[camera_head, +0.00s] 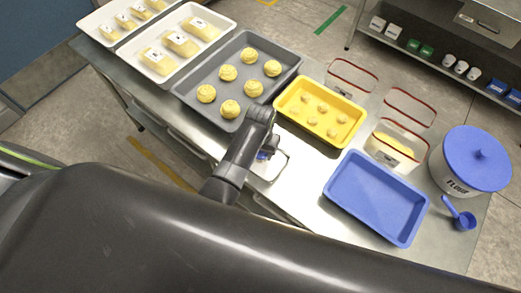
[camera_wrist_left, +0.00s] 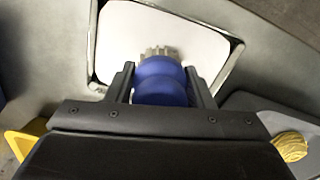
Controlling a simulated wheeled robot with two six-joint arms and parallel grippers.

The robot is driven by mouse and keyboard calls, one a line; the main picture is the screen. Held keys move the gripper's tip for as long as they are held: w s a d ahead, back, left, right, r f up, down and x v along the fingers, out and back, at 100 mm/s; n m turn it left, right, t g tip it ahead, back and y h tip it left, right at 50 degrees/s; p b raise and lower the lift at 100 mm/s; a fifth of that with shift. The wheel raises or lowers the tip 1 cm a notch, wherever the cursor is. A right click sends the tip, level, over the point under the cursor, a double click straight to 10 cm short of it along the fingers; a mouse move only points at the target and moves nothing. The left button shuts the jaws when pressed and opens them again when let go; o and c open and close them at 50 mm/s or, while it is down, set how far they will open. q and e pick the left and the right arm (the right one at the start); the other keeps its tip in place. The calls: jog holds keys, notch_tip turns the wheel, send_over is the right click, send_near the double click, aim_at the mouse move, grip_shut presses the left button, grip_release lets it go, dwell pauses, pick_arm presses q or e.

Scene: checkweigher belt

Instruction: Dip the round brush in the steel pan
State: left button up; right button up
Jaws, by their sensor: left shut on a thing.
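My left gripper (camera_head: 264,153) is over the steel pan (camera_head: 286,161), shut on the round brush, whose blue handle (camera_wrist_left: 160,85) sits between the fingers in the left wrist view. The pale bristle end (camera_wrist_left: 160,52) shows beyond the fingertips, against the white inside of the pan. The pan's shiny rim (camera_wrist_left: 93,45) frames it on both sides. I cannot tell whether the bristles touch the white contents. In the head view the arm hides most of the brush and part of the pan. My right gripper is not in view.
Just behind the pan are a grey tray (camera_head: 187,88) of yellow buns and a yellow tray (camera_head: 284,101) of small pieces. A blue tray (camera_head: 375,192), a clear red-rimmed box (camera_head: 410,147), a blue-lidded flour tub (camera_head: 470,165) and a blue scoop (camera_head: 464,220) stand to the right.

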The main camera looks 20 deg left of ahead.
pick_arm(q)
jog(key=shift+f, duration=0.4)
dwell(0.6)
dwell(0.8)
jog(key=shift+s+f, duration=0.1)
dwell(0.3)
jog(key=shift+r, duration=3.55)
